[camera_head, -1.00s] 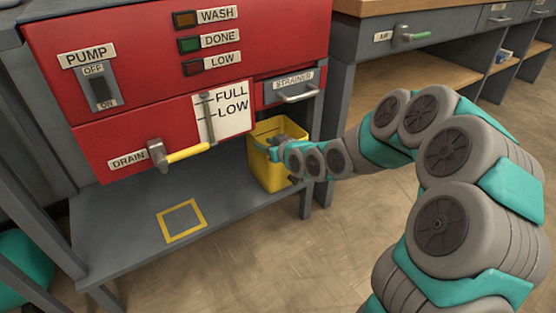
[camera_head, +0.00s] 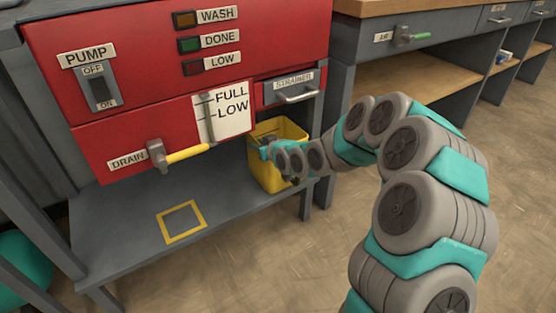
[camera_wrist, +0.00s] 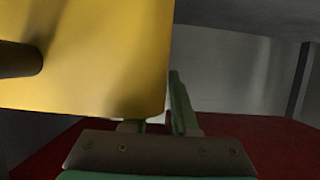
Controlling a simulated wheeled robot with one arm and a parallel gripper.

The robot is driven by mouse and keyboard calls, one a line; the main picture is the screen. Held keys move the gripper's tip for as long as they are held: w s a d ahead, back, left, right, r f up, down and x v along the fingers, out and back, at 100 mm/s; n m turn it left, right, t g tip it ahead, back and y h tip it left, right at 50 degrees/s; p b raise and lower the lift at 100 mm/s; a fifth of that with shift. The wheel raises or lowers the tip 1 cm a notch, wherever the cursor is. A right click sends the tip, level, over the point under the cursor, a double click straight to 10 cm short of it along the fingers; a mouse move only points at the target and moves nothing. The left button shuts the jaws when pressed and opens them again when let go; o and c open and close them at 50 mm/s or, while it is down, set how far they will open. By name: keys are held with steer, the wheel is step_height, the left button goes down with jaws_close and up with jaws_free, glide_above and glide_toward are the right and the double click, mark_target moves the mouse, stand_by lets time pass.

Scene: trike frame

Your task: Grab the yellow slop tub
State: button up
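The yellow slop tub (camera_head: 266,172) stands on the grey lower shelf, under the right end of the red machine. My gripper (camera_head: 268,150) is at the tub's upper part, overlapping its opening and right side in the head view. In the wrist view the yellow wall of the tub (camera_wrist: 100,70) fills the upper left, very close, with a dark round bar at its left edge. One green finger of my gripper (camera_wrist: 160,115) shows beside the yellow wall; the other is mostly hidden behind it. I cannot tell whether the fingers are closed on the wall.
The red machine (camera_head: 130,40) overhangs the tub, with a yellow-handled drain lever (camera_head: 185,154) to its left. An empty yellow square outline (camera_head: 182,222) marks the shelf (camera_head: 130,235). A shelf leg (camera_head: 306,200) stands just right of the tub.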

jaws_close()
stand_by(1.1)
